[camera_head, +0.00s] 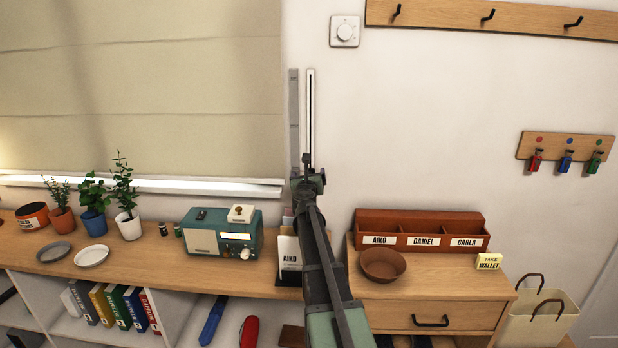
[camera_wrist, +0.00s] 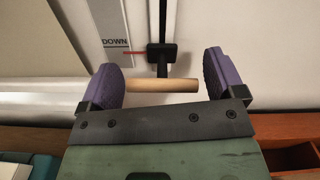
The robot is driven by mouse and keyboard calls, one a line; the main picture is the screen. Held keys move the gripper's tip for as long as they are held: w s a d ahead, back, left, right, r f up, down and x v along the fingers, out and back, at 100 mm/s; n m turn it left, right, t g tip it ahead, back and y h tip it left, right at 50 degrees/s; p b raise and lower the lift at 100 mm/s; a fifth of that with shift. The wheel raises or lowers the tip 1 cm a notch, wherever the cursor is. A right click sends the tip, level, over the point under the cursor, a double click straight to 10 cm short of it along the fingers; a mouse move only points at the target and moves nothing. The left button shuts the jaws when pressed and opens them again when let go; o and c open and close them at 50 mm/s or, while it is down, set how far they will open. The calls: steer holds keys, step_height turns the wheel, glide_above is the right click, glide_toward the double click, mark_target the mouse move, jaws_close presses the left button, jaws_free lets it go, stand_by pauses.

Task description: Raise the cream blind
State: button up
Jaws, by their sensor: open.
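The cream blind (camera_head: 140,90) hangs at the left in the head view, its lower edge just above a bright strip at the sill. To its right, a narrow vertical slotted track (camera_head: 310,110) is on the wall beside a grey scale plate (camera_head: 294,100). In the wrist view, the scale plate (camera_wrist: 112,30) reads "DOWN", and a red pointer (camera_wrist: 134,52) on a black slider (camera_wrist: 162,52) lies by that word. A wooden bar handle (camera_wrist: 162,86) sits between the open purple fingers of my gripper (camera_wrist: 165,68). My gripper (camera_head: 308,180) is at the track's lower end.
At right stand a letter organizer (camera_head: 420,220) and a brown bowl (camera_head: 382,265).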

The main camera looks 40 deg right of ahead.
mark_target(310, 80)
steer(key=shift+c, duration=0.3)
steer(key=shift+d, duration=0.1)
steer(key=c, duration=1)
step_height(310, 80, up, 30)
steer(key=p, duration=3)
steer(key=shift+w+r, duration=0.15)
steer(key=shift+r, duration=0.05)
steer(key=o, duration=1.1)
steer(key=shift+a, duration=0.2)
steer(key=shift+c, duration=0.2)
steer(key=shift+d, duration=0.1)
